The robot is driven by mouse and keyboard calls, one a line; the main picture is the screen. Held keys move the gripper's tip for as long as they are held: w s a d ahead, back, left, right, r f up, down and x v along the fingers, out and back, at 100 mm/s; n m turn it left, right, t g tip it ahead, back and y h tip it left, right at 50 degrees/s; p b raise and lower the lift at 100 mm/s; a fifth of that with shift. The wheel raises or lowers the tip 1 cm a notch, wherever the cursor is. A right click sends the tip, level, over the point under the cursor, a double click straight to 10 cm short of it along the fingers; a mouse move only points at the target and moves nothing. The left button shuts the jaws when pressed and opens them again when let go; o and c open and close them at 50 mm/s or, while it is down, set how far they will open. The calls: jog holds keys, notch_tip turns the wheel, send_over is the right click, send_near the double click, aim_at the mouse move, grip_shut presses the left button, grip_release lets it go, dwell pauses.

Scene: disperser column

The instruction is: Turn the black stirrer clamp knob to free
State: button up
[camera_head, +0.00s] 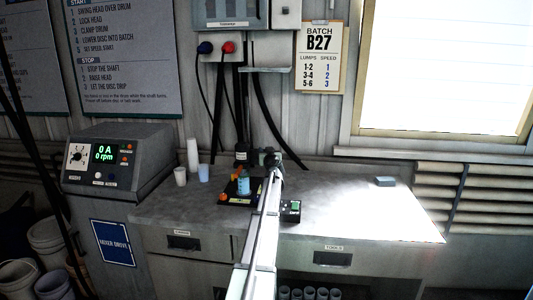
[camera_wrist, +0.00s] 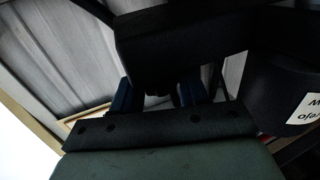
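The disperser's dark column (camera_head: 241,115) rises at the back of the bench. The black clamp knob cannot be made out for certain in either view. In the wrist view, the two blue fingers of my gripper (camera_wrist: 156,95) stand apart. Their tips are hidden behind a large black block (camera_wrist: 180,45), and something dark shows between them. I cannot tell whether they touch it. A black cylinder (camera_wrist: 280,85) with a partly cut-off white label is at right.
A blue container (camera_head: 243,185) stands on the black base below the head. Cups (camera_head: 180,176) are left of it, and a control box (camera_head: 291,210) with a green button is right of my arm. The drive unit (camera_head: 120,160) reads 0 A, 0 rpm. The right bench is mostly clear.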

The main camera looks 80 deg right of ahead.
jog(key=c, duration=0.6)
jog(key=shift+n+t, duration=0.3)
jog(key=shift+t, duration=0.1)
jog(key=n+t+y, duration=0.1)
jog(key=t, duration=0.1)
jog(key=n+t+y, duration=0.1)
jog(key=n+t, duration=0.1)
jog(key=shift+s+d+y, duration=0.15)
jog(key=shift+d+y, duration=0.05)
jog(key=shift+y, duration=0.1)
jog(key=n+t+y, duration=0.3)
jog(key=t+y, duration=0.1)
jog(key=shift+n, duration=0.3)
jog(key=n+t+y, duration=0.1)
jog(key=n+y, duration=0.2)
jog(key=y, duration=0.1)
jog(key=n+t+y, duration=0.2)
jog(key=n+y, duration=0.1)
jog(key=y, duration=0.2)
jog(key=shift+d+t, duration=0.1)
jog(key=shift+t, duration=0.2)
jog(key=shift+a+n+y, duration=0.15)
jog(key=shift+n+y, duration=0.8)
jog(key=shift+y, duration=0.45)
jog(key=shift+a+n+y, duration=0.1)
jog(key=shift+n+y, duration=0.85)
jog(key=shift+y, duration=0.75)
